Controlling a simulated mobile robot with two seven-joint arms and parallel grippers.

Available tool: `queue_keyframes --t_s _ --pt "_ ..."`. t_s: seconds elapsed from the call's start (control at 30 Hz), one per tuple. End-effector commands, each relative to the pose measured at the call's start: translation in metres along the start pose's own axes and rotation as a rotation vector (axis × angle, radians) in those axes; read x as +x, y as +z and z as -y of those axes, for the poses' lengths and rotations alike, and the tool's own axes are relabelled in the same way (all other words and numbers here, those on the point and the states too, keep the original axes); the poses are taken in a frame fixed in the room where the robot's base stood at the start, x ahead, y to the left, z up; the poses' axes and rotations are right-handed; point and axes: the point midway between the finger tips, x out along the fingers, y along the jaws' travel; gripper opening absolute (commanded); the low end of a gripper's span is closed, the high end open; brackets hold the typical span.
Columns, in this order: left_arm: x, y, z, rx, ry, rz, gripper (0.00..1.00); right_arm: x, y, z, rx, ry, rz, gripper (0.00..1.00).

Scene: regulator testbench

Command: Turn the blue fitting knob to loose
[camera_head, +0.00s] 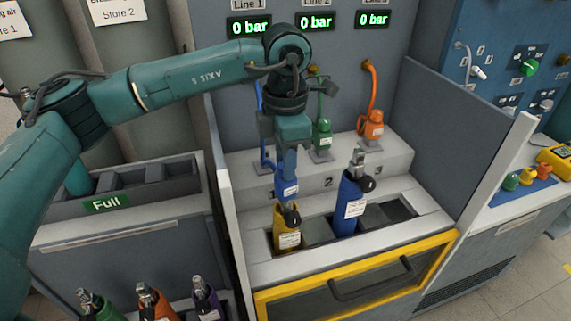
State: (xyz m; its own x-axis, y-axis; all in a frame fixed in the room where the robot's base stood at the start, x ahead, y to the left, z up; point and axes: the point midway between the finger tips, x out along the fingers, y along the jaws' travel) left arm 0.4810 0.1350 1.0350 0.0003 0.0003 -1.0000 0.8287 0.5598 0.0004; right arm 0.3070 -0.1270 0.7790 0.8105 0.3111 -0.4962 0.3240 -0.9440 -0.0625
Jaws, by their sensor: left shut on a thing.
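My left arm reaches in from the left, and its gripper (286,168) points down over the front bay of the bench. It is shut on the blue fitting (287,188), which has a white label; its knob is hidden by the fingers. The blue fitting is just above the top of a yellow cylinder (287,230) in the left slot. I cannot tell whether they touch. A blue cylinder (350,205) stands slightly tilted in the slot to its right. My right gripper is not in view.
A green fitting (323,137) and an orange fitting (371,126) sit on the step behind. Three gauges read 0 bar. A grey side panel (450,150) bounds the bay at right, and a yellow-framed door (360,285) is in front. Several cylinders stand at lower left.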

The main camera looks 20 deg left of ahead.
Motion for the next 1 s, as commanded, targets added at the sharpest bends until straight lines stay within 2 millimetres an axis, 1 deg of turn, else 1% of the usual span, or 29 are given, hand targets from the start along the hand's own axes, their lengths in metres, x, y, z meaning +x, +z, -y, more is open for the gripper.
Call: queue_keyframes --t_s 0.03,0.13,0.4,0.9,0.93,1.0 --pt "0.0023 0.0003 0.0 -0.031 0.0 0.001 0.06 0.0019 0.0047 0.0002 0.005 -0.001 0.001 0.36" --pt "0.0016 0.0004 0.0 -0.088 0.0 0.002 0.06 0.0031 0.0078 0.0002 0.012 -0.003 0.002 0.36" --pt "0.0006 0.0001 0.0 -0.184 0.0 0.0 0.06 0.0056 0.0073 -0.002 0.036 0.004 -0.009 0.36" --pt "-0.0003 0.0001 0.0 -0.204 0.0 0.0 0.06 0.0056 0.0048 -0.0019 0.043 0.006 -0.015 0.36" --pt "-0.0003 0.0001 0.0 -0.203 0.0 0.0 0.3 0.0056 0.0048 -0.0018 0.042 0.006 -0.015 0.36" --pt "-0.0003 0.0001 0.0 -0.203 0.0 0.0 0.36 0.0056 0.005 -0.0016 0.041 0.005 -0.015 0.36"
